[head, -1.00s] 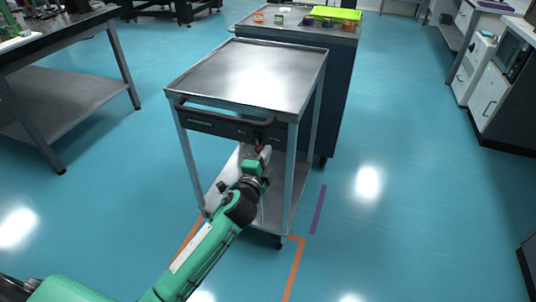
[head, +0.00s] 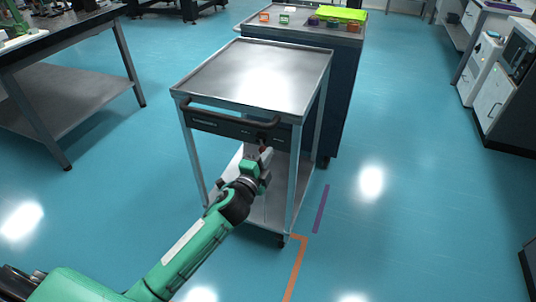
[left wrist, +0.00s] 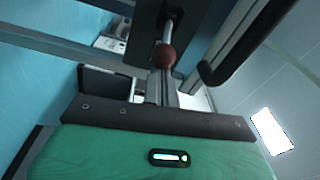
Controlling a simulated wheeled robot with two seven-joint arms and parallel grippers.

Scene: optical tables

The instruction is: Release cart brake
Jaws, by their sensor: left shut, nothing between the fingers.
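The cart (head: 262,72) is a grey metal trolley with a flat, empty top, a dark push handle (head: 225,118) and a dark panel under it. The brake lever's red knob (head: 262,143) hangs at the panel's right part. In the left wrist view the red ball knob (left wrist: 163,56) sits on a thin metal rod. My left gripper (head: 265,154) is just below and in front of the knob. Its fingers (left wrist: 163,85) are shut with nothing between them, and their tips appear very near the knob; I cannot tell whether they touch. My right gripper is out of view.
A dark cabinet table (head: 345,35) with a green tray (head: 340,13) and small coloured items stands right behind the cart. A workbench (head: 75,38) is at the left. Orange (head: 296,265) and purple (head: 321,208) tape marks the floor. Open floor lies right of the cart.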

